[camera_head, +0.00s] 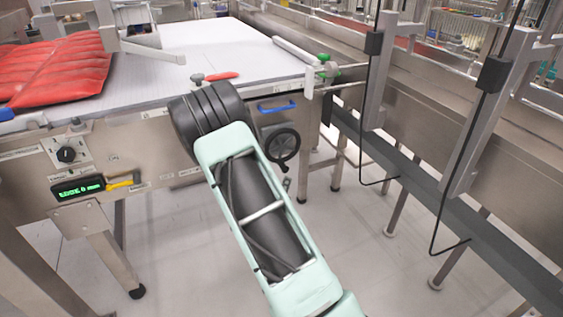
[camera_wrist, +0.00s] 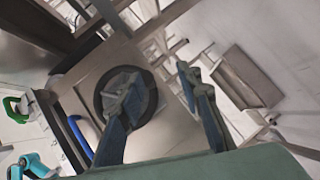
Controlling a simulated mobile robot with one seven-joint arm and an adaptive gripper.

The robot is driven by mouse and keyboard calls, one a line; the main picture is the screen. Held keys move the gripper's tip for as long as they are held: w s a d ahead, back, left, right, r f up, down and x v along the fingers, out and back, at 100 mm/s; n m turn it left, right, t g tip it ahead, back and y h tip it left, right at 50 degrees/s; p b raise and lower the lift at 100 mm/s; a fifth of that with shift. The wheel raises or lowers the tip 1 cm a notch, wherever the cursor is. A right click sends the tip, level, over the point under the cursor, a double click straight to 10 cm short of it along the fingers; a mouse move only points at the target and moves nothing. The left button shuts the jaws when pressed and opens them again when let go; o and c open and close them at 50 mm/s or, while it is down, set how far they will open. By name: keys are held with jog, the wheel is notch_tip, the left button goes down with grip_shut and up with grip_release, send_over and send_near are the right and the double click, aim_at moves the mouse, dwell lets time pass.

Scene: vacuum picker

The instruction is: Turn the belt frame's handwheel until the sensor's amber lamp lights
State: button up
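The black handwheel (camera_head: 283,146) is on the belt frame's side panel, below a blue handle. It also shows in the wrist view (camera_wrist: 149,95), where one finger crosses in front of it. My gripper (camera_wrist: 158,74) is open, its fingers apart with nothing between them. One finger overlaps the wheel and the other is to its right; I cannot tell whether they touch it. In the head view my arm hides the gripper. A green-lit readout (camera_head: 78,188) hangs on the frame at left. I cannot make out an amber lamp on a sensor.
Red pouches (camera_head: 58,68) lie on the white belt (camera_head: 190,45). A black knob (camera_head: 67,154) is on the frame at left. The blue handle (camera_head: 277,107) is just above the wheel. Steel rails with hanging cables (camera_head: 362,130) stand at right. Floor between is clear.

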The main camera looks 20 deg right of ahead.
aim_at(283, 166)
jog(key=shift+w+a+r+h+p, duration=0.6)
jog(key=shift+w+a+r+h, duration=0.25)
jog(key=shift+a+r+h, duration=0.65)
jog(key=b+x, duration=0.1)
jog(key=x, duration=0.4)
jog(key=b+x, duration=0.1)
jog(key=x, duration=0.4)
jog(key=shift+w+d+f+b, duration=0.2)
jog(key=shift+f+b, duration=0.05)
jog(key=shift+b, duration=0.1)
grip_shut()
